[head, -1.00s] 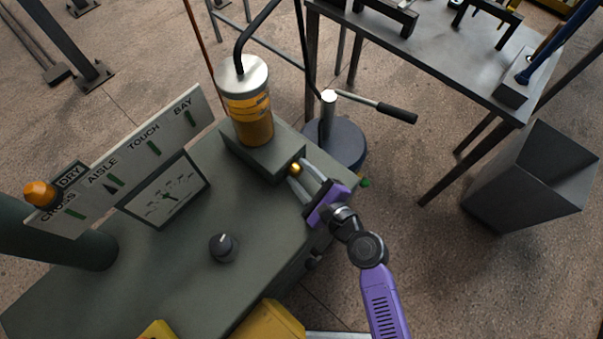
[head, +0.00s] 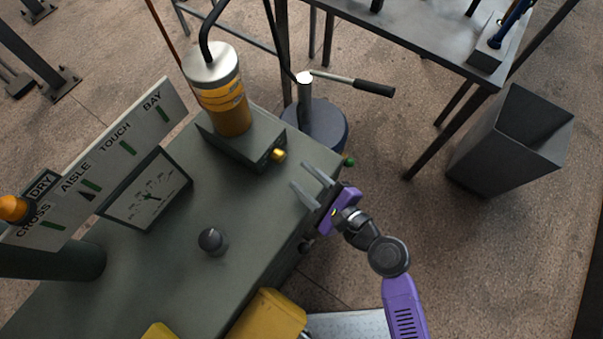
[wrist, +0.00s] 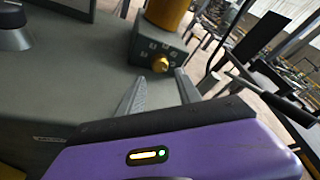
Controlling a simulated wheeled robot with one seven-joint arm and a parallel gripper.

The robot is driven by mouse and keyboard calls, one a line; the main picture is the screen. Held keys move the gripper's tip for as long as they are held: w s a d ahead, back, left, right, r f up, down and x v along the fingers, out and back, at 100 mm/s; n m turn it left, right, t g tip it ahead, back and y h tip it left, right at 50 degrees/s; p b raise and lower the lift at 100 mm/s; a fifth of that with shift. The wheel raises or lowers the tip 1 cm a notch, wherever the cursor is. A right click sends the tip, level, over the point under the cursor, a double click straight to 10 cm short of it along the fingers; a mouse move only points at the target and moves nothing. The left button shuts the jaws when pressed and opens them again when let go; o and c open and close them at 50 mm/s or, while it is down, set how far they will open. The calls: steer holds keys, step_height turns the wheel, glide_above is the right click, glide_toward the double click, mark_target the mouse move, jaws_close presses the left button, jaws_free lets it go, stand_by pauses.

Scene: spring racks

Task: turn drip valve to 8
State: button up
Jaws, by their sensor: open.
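The drip valve is a small brass knob (head: 278,155) on the front of the grey block (head: 240,147) under an amber oil reservoir (head: 228,105). In the wrist view the knob (wrist: 160,64) stands out from a face with small marks around it. I cannot read its setting. My purple gripper (head: 301,176) is open and empty, its fingertips a short way out from the knob and apart from it. In the wrist view the gripper (wrist: 160,76) points at the knob, which shows between and just beyond the fingertips.
A black dial knob (head: 212,241) and a slanted gauge (head: 148,188) sit on the grey cabinet top. A sign board (head: 100,170) stands behind them. A round-based stand with a handle (head: 366,87) is beyond the cabinet's edge, and a green-tipped fitting (head: 348,162) is near the gripper.

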mark_target(282, 159)
steer(key=shift+s+a+r+n+g+p, duration=0.2)
steer(key=shift+s+a+n+p, duration=0.15)
steer(key=shift+a, duration=0.35)
steer(key=shift+s+a+r+n+g+p, duration=0.1)
steer(key=shift+s+a+n+g+p, duration=0.2)
steer(key=shift+a, duration=0.35)
steer(key=shift+w+d+f+m+t+h, duration=0.1)
steer(key=shift+w+d+m+t+h, duration=0.1)
steer(key=shift+w+d+m, duration=0.3)
steer(key=shift+w+d+m+t+h, duration=0.15)
steer(key=shift+d+m+t+h, duration=0.1)
steer(key=shift+d, duration=0.35)
steer(key=shift+p+x, duration=0.5)
steer(key=shift+x, duration=3.35)
jaws_close()
